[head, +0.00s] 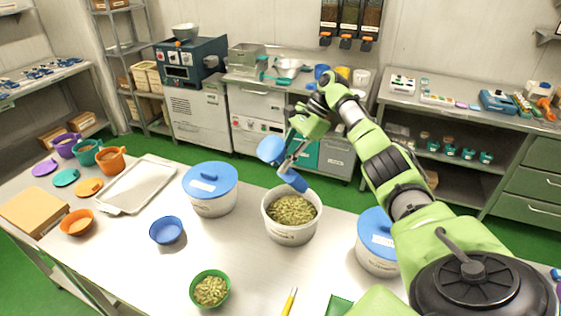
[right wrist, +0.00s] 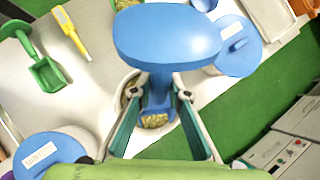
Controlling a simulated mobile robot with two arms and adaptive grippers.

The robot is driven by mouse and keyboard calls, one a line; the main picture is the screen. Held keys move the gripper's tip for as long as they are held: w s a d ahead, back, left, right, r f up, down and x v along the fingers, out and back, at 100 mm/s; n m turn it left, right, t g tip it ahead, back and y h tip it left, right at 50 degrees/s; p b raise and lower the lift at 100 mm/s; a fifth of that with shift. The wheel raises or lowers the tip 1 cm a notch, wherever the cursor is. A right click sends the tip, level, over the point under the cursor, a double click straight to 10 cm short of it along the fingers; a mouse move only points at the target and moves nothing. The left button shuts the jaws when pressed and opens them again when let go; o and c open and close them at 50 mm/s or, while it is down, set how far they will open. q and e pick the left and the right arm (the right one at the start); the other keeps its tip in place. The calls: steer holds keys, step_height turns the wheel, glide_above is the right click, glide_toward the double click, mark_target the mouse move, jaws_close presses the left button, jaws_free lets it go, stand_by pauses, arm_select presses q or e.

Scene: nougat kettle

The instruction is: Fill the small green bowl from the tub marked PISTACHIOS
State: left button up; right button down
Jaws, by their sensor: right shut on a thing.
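The small green bowl (head: 210,290) stands at the front of the table and holds pistachio-like green pieces. An open white tub (head: 290,236) of the same green pieces stands behind it to the right; its label is too small to read. My right gripper (head: 297,160) is shut on a blue scoop (head: 271,150) above the tub. In the right wrist view the blue scoop (right wrist: 166,40) sits between the fingertips (right wrist: 160,92) and hides much of the tub. My left gripper is not in view.
Tubs with blue lids stand left (head: 210,190) and right (head: 377,240) of the open tub. A blue bowl (head: 166,231), an orange bowl (head: 78,223) and a metal tray (head: 137,186) lie left. A green scoop (right wrist: 47,73) and a yellow-handled tool (right wrist: 70,32) lie near the front edge.

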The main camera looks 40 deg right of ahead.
mark_target(271, 149)
step_height(271, 149, up, 2)
steer(key=h, duration=0.5)
steer(key=shift+a+r+n+h, duration=0.1)
steer(key=shift+n+h, duration=0.2)
steer(key=shift+h, duration=0.1)
steer(key=h, duration=0.1)
steer(key=r+h, duration=0.1)
steer(key=h, duration=0.2)
steer(key=shift+r+h, duration=0.3)
steer(key=shift+r, duration=0.05)
steer(key=shift+r+h, duration=0.15)
steer(key=shift+h, duration=0.25)
